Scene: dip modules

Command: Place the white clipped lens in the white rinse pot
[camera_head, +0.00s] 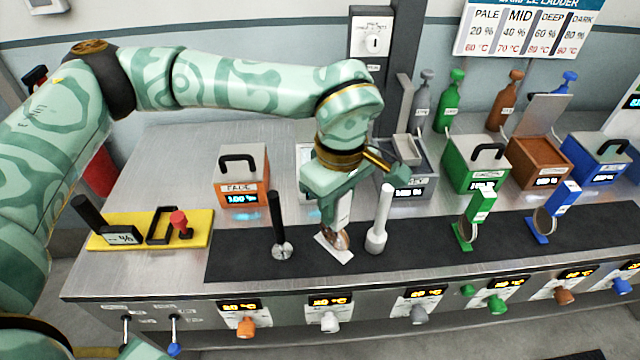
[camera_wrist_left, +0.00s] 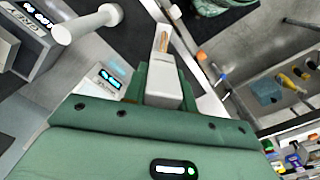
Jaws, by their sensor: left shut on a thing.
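My left gripper (camera_head: 340,190) is shut on the white clipped lens, holding it by its white upright clip. The lens (camera_head: 333,251) has a white flat foot and a brownish round glass, and it is at the dark mat; I cannot tell whether the foot touches it. In the left wrist view the clip (camera_wrist_left: 164,82) sits between the fingers. The white rinse pot (camera_head: 304,156) stands behind my left gripper, mostly hidden by it, so its lid cannot be made out. Its lit display (camera_wrist_left: 110,80) shows in the left wrist view. My right gripper is not in view.
A white rod (camera_head: 379,225) stands close right of the lens, a black rod (camera_head: 277,230) to its left. An orange pot (camera_head: 243,180) is left; grey (camera_head: 408,180), green (camera_head: 475,165), brown and blue pots are right. Green and blue clipped lenses stand on the mat.

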